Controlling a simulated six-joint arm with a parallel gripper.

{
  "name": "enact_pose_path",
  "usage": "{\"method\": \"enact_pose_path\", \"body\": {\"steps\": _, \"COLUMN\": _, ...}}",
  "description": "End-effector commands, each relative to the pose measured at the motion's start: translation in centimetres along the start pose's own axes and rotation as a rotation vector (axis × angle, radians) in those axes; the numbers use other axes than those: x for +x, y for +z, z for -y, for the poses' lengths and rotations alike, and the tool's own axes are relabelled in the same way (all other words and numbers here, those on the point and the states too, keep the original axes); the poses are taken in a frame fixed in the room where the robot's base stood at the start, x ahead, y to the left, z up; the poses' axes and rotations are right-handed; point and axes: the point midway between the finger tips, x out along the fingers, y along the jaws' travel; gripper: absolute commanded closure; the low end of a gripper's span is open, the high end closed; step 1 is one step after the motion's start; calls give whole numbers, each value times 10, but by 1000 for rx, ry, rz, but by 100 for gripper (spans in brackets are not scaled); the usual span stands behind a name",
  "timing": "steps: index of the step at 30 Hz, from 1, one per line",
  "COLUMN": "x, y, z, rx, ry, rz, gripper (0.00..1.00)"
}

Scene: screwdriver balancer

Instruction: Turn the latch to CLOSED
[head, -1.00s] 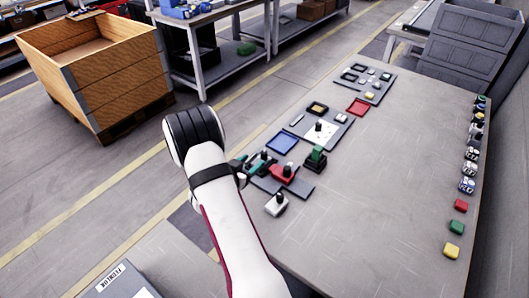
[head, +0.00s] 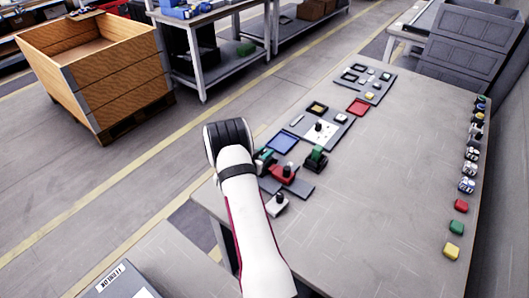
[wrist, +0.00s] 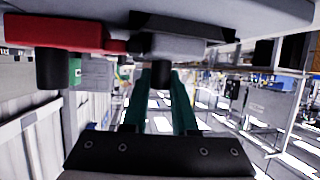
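Several small fixtures with black knobs sit at the near left of the table. They include a red one (head: 283,174), a white one (head: 277,203) and a green one (head: 316,158). I cannot read any latch marking or tell which fixture is the latch. In the wrist view, the red fixture (wrist: 60,34) with its dark knob is at upper left. A grey fixture (wrist: 178,46) with a dark knob is at top centre. My gripper's two teal fingers (wrist: 166,95) stand apart below that knob; contact is unclear. In the head view my arm mostly hides the gripper.
A blue tray (head: 283,142), a red tray (head: 358,107) and panels with small parts lie further back. Several coloured blocks and small items line the table's right edge. The table's middle (head: 390,180) is clear. A wooden crate (head: 100,85) stands on the floor at upper left.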

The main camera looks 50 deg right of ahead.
Motion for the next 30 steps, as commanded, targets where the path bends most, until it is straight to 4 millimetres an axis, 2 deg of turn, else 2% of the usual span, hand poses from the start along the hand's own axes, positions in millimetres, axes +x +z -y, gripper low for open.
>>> {"method": "enact_pose_path", "body": {"steps": 1, "x": 0, "y": 0, "z": 0, "rx": 0, "ry": 0, "rz": 0, "gripper": 92}}
{"method": "enact_pose_path", "body": {"steps": 3, "x": 0, "y": 0, "z": 0, "rx": 0, "ry": 0, "rz": 0, "gripper": 100}}
{"method": "enact_pose_path", "body": {"steps": 11, "x": 0, "y": -1, "z": 1, "rx": 8, "ry": 21, "rz": -3, "gripper": 100}}
{"method": "enact_pose_path", "body": {"steps": 22, "x": 1, "y": -1, "z": 1, "rx": 156, "ry": 374, "rz": -6, "gripper": 100}}
{"method": "enact_pose_path", "body": {"steps": 30, "x": -1, "y": 0, "z": -1, "rx": 185, "ry": 446, "rz": 0, "gripper": 100}}
